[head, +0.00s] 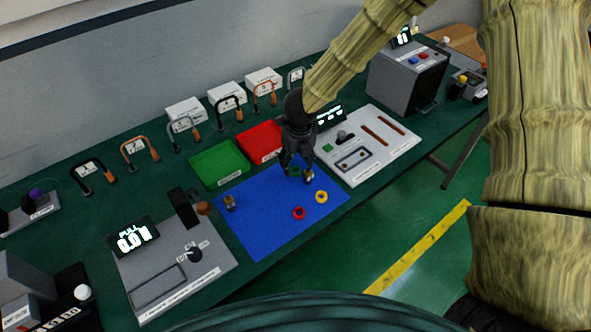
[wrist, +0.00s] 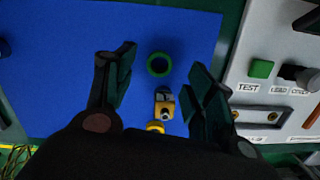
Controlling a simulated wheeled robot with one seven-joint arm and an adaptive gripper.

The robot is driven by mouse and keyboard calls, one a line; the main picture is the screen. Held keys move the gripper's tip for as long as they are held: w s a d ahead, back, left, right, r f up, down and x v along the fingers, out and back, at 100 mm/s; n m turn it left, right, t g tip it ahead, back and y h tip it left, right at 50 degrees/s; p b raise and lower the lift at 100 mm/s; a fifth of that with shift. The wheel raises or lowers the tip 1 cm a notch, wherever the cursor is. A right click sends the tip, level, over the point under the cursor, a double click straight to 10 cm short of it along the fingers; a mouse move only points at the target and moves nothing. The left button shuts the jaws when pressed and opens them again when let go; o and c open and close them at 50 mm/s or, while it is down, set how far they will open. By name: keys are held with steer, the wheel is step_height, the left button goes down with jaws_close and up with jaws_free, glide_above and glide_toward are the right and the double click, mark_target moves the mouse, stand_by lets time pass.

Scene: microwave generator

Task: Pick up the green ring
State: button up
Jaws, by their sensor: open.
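The green ring (wrist: 159,75) lies flat on the blue mat (wrist: 60,90) in the wrist view, just beyond and between my fingertips. In the head view only a little of the green ring (head: 294,171) shows between the fingers. My gripper (head: 298,175) points down over the mat's far right part. In the wrist view my gripper (wrist: 162,60) has its fingers spread, with nothing held between them. The height of the fingertips above the mat is hard to tell.
A small yellow-and-metal part (wrist: 164,106) lies close to the green ring. A yellow ring (head: 321,196), a red ring (head: 299,213) and another small part (head: 229,203) are on the mat. Green (head: 220,165) and red (head: 259,141) trays stand behind; a tester panel (head: 372,150) borders the right.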

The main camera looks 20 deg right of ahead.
mark_target(295, 173)
steer(key=shift+w+f, duration=0.15)
steer(key=shift+f, duration=1.35)
steer(key=c, duration=0.8)
